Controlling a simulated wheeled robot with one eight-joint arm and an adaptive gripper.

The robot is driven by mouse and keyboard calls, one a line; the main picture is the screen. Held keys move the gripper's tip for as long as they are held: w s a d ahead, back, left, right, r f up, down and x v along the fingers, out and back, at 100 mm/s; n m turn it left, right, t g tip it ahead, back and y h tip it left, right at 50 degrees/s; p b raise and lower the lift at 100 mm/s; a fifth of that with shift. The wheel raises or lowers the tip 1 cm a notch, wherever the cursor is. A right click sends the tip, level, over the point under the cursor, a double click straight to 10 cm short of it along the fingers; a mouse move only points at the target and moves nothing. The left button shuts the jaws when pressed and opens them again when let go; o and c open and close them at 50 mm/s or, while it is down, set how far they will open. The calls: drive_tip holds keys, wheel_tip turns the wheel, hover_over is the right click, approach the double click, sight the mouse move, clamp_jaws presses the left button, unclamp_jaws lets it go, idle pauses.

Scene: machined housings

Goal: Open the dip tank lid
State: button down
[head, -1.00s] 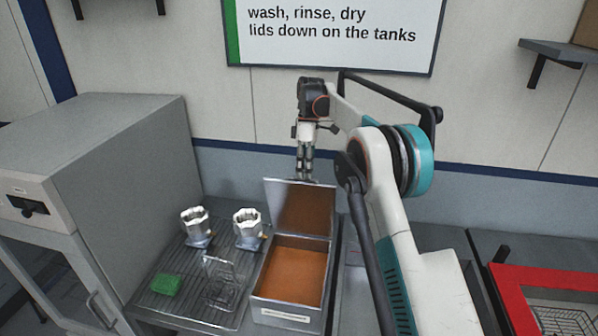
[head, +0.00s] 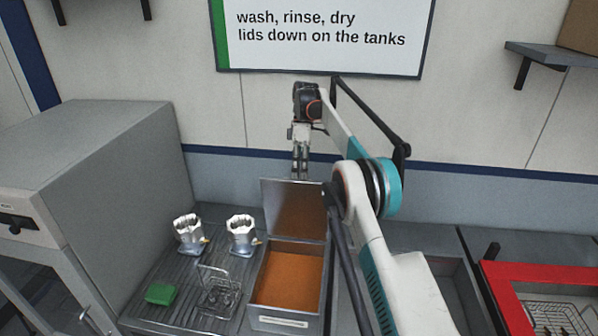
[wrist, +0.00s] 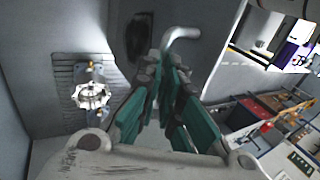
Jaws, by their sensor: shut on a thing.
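The dip tank (head: 257,308) is a grey rectangular box with orange-brown contents, at the lower middle of the head view. Its lid (head: 292,208) stands raised along the far side, its inner face toward me. My gripper (head: 300,174) points down at the lid's top edge in the head view. In the wrist view my gripper (wrist: 172,85) has its teal-padded fingers close together beside a pale bent bar (wrist: 182,36), which looks like the lid's handle. The fingers partly hide the grip.
Two metal housings (head: 188,230) (head: 241,230), a green block (head: 160,293) and a wire basket (head: 219,285) stand on the ribbed drainer left of the tank. A grey cabinet (head: 95,150) is farther left. A red-rimmed tray (head: 515,285) is at right.

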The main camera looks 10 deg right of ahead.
drive_tip(key=shift+w+d+f, duration=0.15)
drive_tip(key=shift+d+f, duration=0.05)
drive_tip(key=shift+f, duration=0.3)
drive_tip(key=shift+w+d+f, duration=0.15)
drive_tip(key=shift+f, duration=0.35)
drive_tip(key=c, duration=1.9)
unclamp_jaws()
drive_tip(key=shift+c, duration=0.2)
drive_tip(key=o, duration=0.7)
drive_tip(key=shift+w+d+f, duration=0.1)
drive_tip(key=shift+w+f, duration=0.2)
drive_tip(key=shift+w, duration=0.2)
drive_tip(key=shift+r, duration=0.1)
drive_tip(key=shift+c, duration=2.2)
drive_tip(key=shift+r, duration=0.2)
drive_tip(key=shift+s+a, duration=0.1)
drive_tip(key=shift+a, duration=0.15)
